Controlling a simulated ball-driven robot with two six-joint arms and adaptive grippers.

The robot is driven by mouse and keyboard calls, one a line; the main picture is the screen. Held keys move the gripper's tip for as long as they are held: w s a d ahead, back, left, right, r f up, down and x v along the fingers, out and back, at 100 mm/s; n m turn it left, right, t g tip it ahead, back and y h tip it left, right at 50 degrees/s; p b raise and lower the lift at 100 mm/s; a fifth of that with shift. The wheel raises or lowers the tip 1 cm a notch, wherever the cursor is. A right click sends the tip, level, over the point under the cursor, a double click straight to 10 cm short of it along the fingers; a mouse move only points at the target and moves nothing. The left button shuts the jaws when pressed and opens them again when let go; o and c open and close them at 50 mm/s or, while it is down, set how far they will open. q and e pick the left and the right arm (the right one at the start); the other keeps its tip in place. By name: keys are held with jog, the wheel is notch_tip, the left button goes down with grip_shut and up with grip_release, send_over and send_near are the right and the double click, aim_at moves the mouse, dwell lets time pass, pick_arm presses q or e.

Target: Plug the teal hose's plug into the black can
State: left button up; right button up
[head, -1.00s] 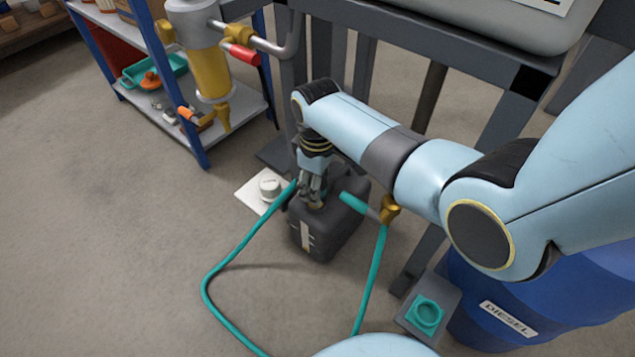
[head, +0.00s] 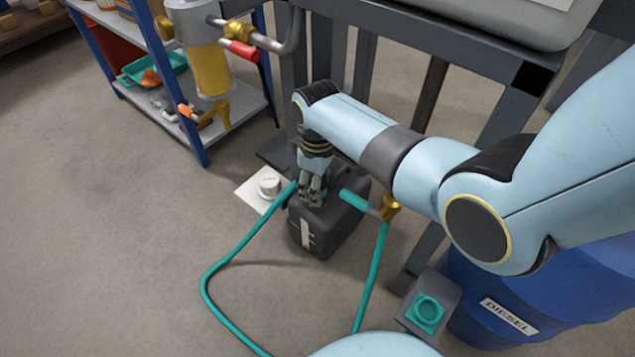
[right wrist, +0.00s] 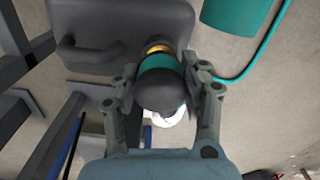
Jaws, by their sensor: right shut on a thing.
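The black can (head: 325,232) stands on the floor. My right gripper (head: 313,193) is over its top, shut on the teal hose's plug. In the right wrist view the plug (right wrist: 160,82), dark with a teal band, sits between the fingers of my right gripper (right wrist: 165,88). A brass ring (right wrist: 157,48) shows between the plug and the can (right wrist: 120,14); the exact seating is hidden. The teal hose (head: 205,285) loops from the gripper across the floor and up to a brass valve (head: 390,208). My left gripper is not in view.
A teal-handled part (head: 353,200) sticks out beside the can. A white plate with a round cap (head: 268,187) lies behind it on the left. Floor at left is clear.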

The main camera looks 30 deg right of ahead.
jog(key=shift+f+b, duration=0.6)
jog(key=shift+f, duration=0.65)
jog(key=o, duration=1.4)
jog(key=shift+r, duration=0.1)
notch_tip(320, 180, up, 12)
jog(key=shift+f, duration=0.1)
jog(key=shift+a, duration=0.1)
